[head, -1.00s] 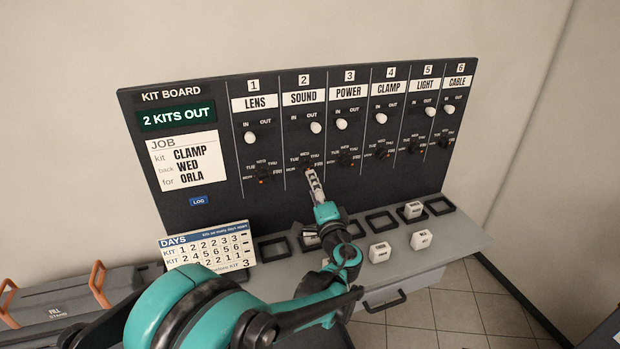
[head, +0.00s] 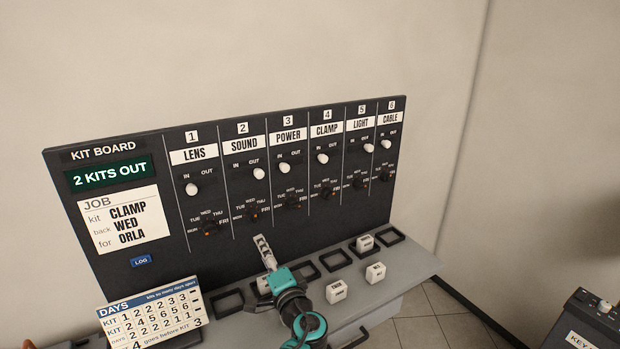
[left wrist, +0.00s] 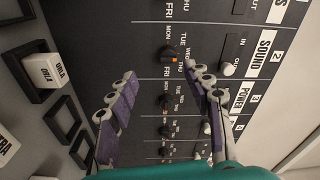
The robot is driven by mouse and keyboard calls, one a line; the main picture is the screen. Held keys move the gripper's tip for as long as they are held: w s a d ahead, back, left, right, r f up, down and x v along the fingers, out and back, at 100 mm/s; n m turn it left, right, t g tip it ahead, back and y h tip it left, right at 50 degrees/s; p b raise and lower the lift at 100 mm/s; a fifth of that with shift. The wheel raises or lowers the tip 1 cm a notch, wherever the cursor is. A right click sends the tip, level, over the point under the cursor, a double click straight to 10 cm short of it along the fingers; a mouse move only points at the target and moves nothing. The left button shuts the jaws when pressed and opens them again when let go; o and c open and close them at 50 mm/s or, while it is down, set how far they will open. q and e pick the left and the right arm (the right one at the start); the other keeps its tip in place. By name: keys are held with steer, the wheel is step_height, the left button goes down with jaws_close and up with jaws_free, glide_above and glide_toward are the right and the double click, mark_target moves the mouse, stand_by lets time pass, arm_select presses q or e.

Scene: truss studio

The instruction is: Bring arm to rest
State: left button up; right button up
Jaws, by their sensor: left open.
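The kit board (head: 120,270) stands upright against the wall, with several columns of switches and dials. My left gripper (head: 263,243) is in front of its lower part, below the SOUND dial (head: 251,215). In the left wrist view my gripper's fingers (left wrist: 165,88) are spread with nothing between them, and the SOUND dial shows beyond them, apart. The SOUND switch (head: 259,174) is at OUT and the CLAMP switch (head: 322,158) is at IN. The display (head: 108,171) reads 2 KITS OUT. My right gripper is out of view.
A grey shelf (head: 408,263) below the board holds black square frames and white lettered blocks; one block (head: 365,242) sits in a frame. A DAYS card (head: 150,312) stands at the lower left. A dark box (head: 590,322) is at the lower right.

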arm_select(q)
steer(key=s+a+f+n+g+h+b, duration=0.1)
steer(key=s+a+f+n+g+h, duration=0.1)
steer(key=s+f, duration=0.2)
steer(key=s+a+f+n+g+h, duration=0.1)
steer(key=s+a+f+n+g, duration=0.1)
steer(key=s, duration=0.6)
steer(key=s+a+f+n+g+h+b, duration=0.1)
steer(key=s+a+f+n+g+h, duration=0.1)
steer(key=s+f, duration=0.4)
steer(key=shift+s+a+f+n+g+h+b, duration=0.3)
steer(key=shift+s+a+n+g, duration=0.2)
steer(key=shift+g, duration=0.3)
steer(key=s+d+f+n+h, duration=0.2)
steer(key=s+d+f+h, duration=0.1)
steer(key=s+d, duration=0.2)
steer(key=shift+s+g+h+b, duration=0.4)
steer(key=shift+s, duration=0.5)
